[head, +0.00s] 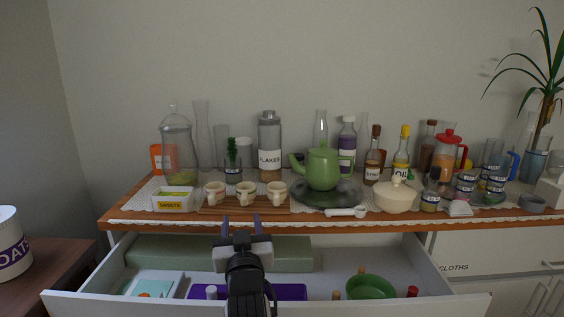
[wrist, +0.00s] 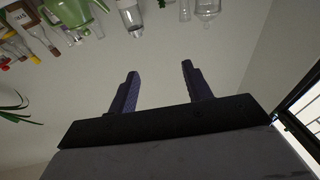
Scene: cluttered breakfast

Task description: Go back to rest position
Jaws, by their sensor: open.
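My gripper (head: 241,227) is in the lower middle of the head view, over the open drawer and in front of the cabinet top's front edge. Its two fingers point up and are apart, with nothing between them. In the wrist view my gripper (wrist: 158,85) also shows both fingers spread and empty against the plain wall. My arm hides the middle of the drawer.
An open drawer (head: 205,262) holds a green bowl (head: 371,287) and a purple tray (head: 290,292). The cabinet top (head: 125,215) above is crowded with a green teapot (head: 322,168), cups (head: 276,193), bottles and jars. An oats container (head: 10,245) stands at left.

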